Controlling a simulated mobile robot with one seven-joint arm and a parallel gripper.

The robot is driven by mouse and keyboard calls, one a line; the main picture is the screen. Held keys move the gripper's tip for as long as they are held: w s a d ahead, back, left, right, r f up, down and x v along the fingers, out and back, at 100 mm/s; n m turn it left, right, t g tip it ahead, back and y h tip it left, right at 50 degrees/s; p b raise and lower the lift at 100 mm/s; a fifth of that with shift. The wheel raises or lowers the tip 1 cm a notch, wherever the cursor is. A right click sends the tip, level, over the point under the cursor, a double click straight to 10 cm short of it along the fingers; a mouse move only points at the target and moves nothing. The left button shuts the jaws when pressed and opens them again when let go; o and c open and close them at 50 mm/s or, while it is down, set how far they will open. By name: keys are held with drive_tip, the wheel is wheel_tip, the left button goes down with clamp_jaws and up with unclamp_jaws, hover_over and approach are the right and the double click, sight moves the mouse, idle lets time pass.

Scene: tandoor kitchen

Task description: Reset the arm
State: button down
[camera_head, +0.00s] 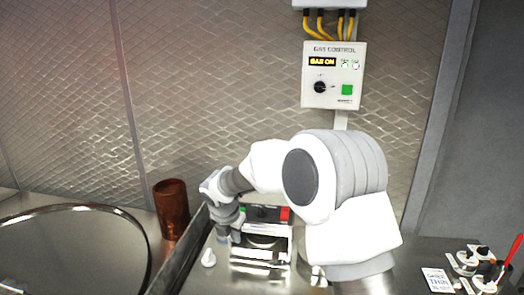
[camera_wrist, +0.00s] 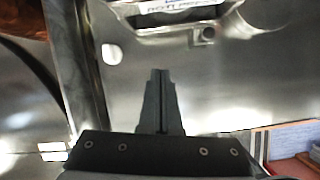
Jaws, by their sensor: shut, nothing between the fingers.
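My gripper (camera_wrist: 160,75) points down over the steel counter in the wrist view, its two fingers together with nothing between them. In the head view my arm reaches left over the counter, and the gripper (camera_head: 222,238) is small and partly hidden by my wrist. It is just left of a steel appliance (camera_head: 262,246) with a dark front and a red part. In the wrist view the appliance's edge (camera_wrist: 180,20) lies beyond the fingertips.
A gas control box (camera_head: 333,75) on the wall reads "GAS ON". A copper-brown cylinder (camera_head: 172,210) and a large round steel rim (camera_head: 75,208) are at left. A small white object (camera_head: 208,258) stands near my gripper. A card (camera_head: 437,281) and several small utensils lie at right.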

drive_tip(key=s+d+r+m, duration=1.3)
drive_tip(key=d+r+m, duration=0.1)
drive_tip(key=d+r, duration=0.15)
drive_tip(key=s+d+m, duration=0.3)
drive_tip(key=s+m, duration=0.5)
drive_tip(key=s, duration=0.2)
drive_tip(key=s+d+r+m+t+y, duration=0.1)
drive_tip(key=s+d+m, duration=0.3)
drive_tip(key=s+m, duration=0.5)
drive_tip(key=shift+s+d+r+m, duration=0.15)
drive_tip(key=shift+s+d+m, duration=0.15)
drive_tip(key=shift+s, duration=0.05)
